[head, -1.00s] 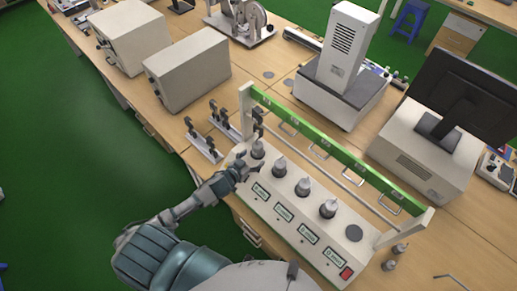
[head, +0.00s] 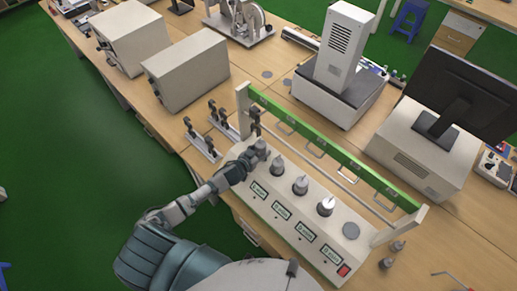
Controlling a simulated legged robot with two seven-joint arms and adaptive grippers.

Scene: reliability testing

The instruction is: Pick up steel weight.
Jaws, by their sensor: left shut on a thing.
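Several steel weights stand in a row on top of the white test machine (head: 335,235). My left gripper (head: 256,153) is at the leftmost steel weight (head: 262,146) and is shut on it. The gripper covers much of this weight, so I cannot tell whether it still touches the machine top. Other steel weights stand upright to its right, at the second place (head: 277,167), the third (head: 300,186) and the fourth (head: 326,206). The rightmost round pad (head: 351,231) is bare. My right gripper is not in view.
A green bar (head: 330,150) with handles runs along the machine's back. Two loose weights (head: 391,253) stand on the table at its right end. Small clamp stands (head: 203,143) are to the left. A tall white instrument (head: 342,65) and a monitor (head: 455,100) stand behind.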

